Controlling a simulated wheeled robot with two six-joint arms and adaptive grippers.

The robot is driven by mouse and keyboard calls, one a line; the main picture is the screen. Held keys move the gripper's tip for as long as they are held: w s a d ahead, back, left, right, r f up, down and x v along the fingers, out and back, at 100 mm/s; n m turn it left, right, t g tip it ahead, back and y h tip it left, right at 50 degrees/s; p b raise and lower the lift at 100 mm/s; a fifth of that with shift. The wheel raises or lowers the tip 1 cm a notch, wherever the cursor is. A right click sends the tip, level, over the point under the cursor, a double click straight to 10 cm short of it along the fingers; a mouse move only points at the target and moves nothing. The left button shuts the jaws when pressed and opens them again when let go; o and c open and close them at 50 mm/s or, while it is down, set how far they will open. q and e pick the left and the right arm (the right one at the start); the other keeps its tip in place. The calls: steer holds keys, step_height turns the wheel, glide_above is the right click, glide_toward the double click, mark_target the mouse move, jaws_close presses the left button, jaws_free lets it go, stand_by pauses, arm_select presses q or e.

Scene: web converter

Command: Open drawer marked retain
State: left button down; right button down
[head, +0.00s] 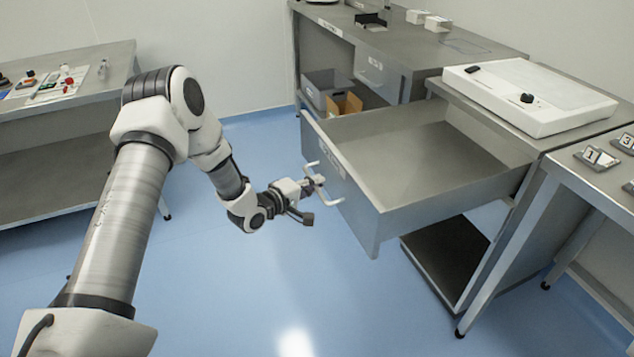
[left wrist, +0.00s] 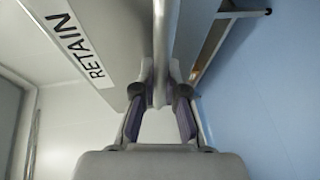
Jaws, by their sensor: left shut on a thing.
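The grey metal drawer (head: 425,165) stands far out of its bench in the head view, and its inside looks empty. Its front carries a label reading RETAIN (left wrist: 80,48), legible in the left wrist view. A bar handle (head: 333,190) sticks out from the drawer front. My left gripper (head: 313,186) is at the handle, and in the left wrist view its two fingers (left wrist: 160,95) are shut on the handle bar (left wrist: 164,45). My right gripper is in neither view.
A white light box (head: 530,98) sits on the bench top behind the drawer. Numbered markers (head: 597,158) lie on the right table. Bins (head: 328,92) stand on a shelf at the back. A side table (head: 60,105) holds small items at the left. Blue floor (head: 230,300) below the arm is clear.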

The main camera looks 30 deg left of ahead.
arm_select(q)
steer(key=c, duration=1.2)
jaws_free()
steer(key=v, duration=1.2)
steer(key=shift+f, duration=0.1)
